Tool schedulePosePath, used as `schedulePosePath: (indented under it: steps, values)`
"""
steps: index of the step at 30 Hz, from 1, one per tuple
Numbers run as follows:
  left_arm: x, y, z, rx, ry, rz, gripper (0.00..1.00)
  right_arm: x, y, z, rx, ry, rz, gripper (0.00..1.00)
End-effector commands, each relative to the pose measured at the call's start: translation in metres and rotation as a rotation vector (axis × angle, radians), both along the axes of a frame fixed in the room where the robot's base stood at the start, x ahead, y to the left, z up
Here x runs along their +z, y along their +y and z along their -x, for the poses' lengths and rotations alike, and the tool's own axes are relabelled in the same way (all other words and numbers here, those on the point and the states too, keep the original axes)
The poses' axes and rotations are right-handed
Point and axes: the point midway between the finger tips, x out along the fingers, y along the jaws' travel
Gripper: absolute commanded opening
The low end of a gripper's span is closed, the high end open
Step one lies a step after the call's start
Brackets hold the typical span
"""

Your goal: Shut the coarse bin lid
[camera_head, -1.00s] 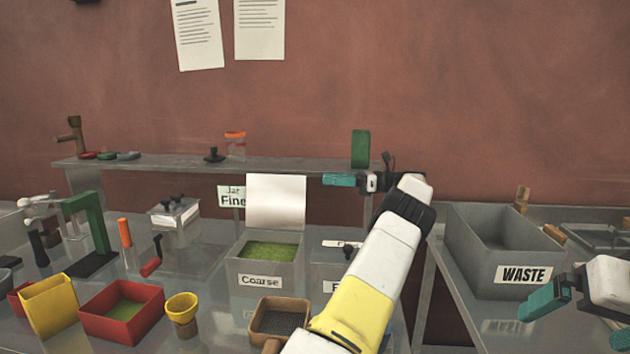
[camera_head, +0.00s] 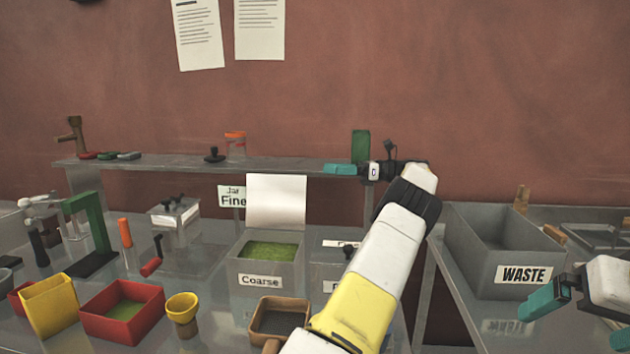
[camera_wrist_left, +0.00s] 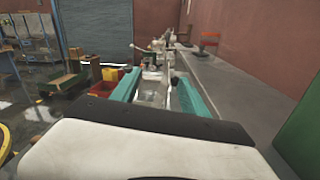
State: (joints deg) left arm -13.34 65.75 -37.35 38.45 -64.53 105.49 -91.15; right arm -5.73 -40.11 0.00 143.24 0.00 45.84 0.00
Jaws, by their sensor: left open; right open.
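The coarse bin (camera_head: 268,278) stands on the table in the head view with green powder inside. Its pale lid (camera_head: 276,202) is raised upright at the back of the bin. My left gripper (camera_head: 338,169) is to the right of the lid at about the height of the shelf, pointing left, apart from the lid. In the left wrist view its teal fingers (camera_wrist_left: 158,90) are spread with nothing held between them. My right gripper (camera_head: 543,303) is open and empty in front of the waste bin, far to the right.
A second bin (camera_head: 338,250) stands right of the coarse bin, partly hidden by my left arm. A shelf (camera_head: 290,166) runs behind, with a green block (camera_head: 360,148) close to my left gripper. A brown-rimmed sieve (camera_head: 279,320) and red tray (camera_head: 121,312) stand in front. The waste bin (camera_head: 500,250) is right.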

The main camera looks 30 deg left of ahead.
Motion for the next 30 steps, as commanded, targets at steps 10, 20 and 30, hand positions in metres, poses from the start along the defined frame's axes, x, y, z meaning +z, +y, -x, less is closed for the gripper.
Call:
schedulePosePath:
  steps: [10,20,30]
  values:
    - [0.004,-0.018,0.035,-0.001,0.002,0.004,0.53,0.000,0.000,0.000,0.000,0.000,0.000,1.00]
    - [0.009,-0.046,0.089,-0.003,0.002,0.003,0.53,0.000,0.000,0.000,0.000,0.000,0.000,1.00]
    - [0.013,-0.068,0.129,-0.001,0.000,0.001,0.53,0.000,0.000,0.000,0.000,0.000,0.000,1.00]
